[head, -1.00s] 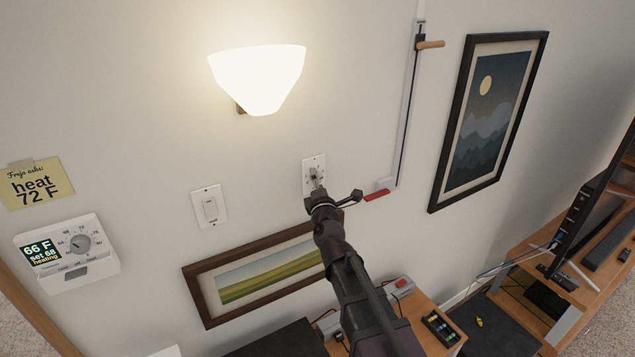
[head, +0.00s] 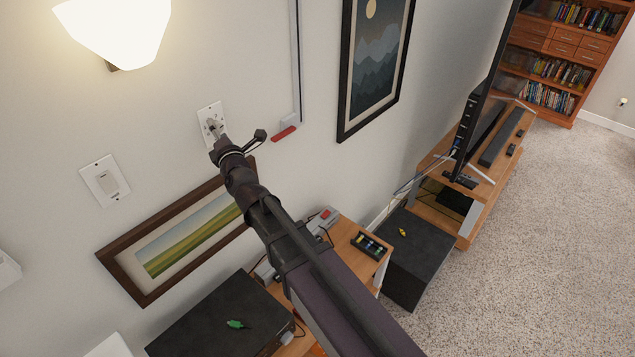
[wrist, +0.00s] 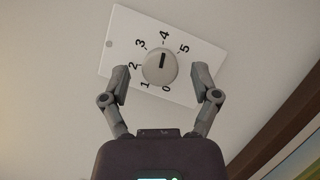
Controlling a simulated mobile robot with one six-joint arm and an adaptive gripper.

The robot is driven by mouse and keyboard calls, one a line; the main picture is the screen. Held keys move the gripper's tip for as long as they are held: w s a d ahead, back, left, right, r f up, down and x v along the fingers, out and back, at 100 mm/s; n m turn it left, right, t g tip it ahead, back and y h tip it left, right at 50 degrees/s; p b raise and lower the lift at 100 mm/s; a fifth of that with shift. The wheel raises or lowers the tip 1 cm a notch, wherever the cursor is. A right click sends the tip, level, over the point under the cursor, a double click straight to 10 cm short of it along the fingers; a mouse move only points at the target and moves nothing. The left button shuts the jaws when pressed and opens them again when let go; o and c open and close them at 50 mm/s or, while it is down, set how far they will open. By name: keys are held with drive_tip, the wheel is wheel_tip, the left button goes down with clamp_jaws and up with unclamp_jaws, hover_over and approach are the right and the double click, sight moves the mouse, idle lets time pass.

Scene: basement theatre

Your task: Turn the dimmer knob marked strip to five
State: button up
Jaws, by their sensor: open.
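The dimmer's white plate (head: 204,111) is on the wall, mostly behind my gripper (head: 215,132) in the head view. In the wrist view, the round white knob (wrist: 154,72) sits on the plate (wrist: 118,52) inside a ring of numbers from 0 to 5. Its dark pointer line points up, at about 4. My gripper (wrist: 160,71) is open, one finger on each side of the knob, with a gap visible on both sides. No word "strip" is readable.
A light switch (head: 105,180) and a lit wall lamp (head: 115,25) are to the left. A red-ended lever (head: 285,132) is close on the right. A framed landscape (head: 190,243) hangs below. A wooden table (head: 350,228) and black boxes (head: 412,262) stand lower down.

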drive_tip(key=shift+f+n+y+b, duration=0.15)
drive_tip(key=shift+n+y+b, duration=0.8)
drive_tip(key=shift+n, duration=1.25)
drive_tip(key=n+y+b, duration=0.1)
drive_tip(key=n, duration=0.3)
drive_tip(key=n+g+y, duration=0.1)
drive_tip(key=n+y, duration=0.1)
drive_tip(key=n, duration=0.2)
drive_tip(key=n+g+y+b, duration=0.1)
drive_tip(key=n+y, duration=0.1)
drive_tip(key=n, duration=0.2)
drive_tip(key=shift+w+d+f+b, duration=0.1)
drive_tip(key=shift+w+d+b, duration=0.1)
drive_tip(key=shift+w+b, duration=0.1)
drive_tip(key=shift+s+d+f+n+g+y, duration=0.15)
drive_tip(key=shift+n+g+y, duration=0.2)
drive_tip(key=shift+n+g, duration=0.2)
drive_tip(key=b+v, duration=0.6)
drive_tip(key=v, duration=0.8)
drive_tip(key=w+d+f+m+t+h+b, duration=0.1)
drive_tip(key=w+d+f+m+h, duration=0.3)
drive_tip(key=m, duration=0.6)
drive_tip(key=w+d+f+m+t+h+b, duration=0.1)
drive_tip(key=w+d+f+m+h+b, duration=0.1)
drive_tip(key=w+d+f+m+h, duration=0.3)
drive_tip(key=shift+d+f+m+h, duration=1.85)
drive_tip(key=shift+d+m+h, duration=0.6)
drive_tip(key=shift+d, duration=0.6)
drive_tip(key=shift+r+y, duration=0.1)
drive_tip(key=shift+y, duration=0.15)
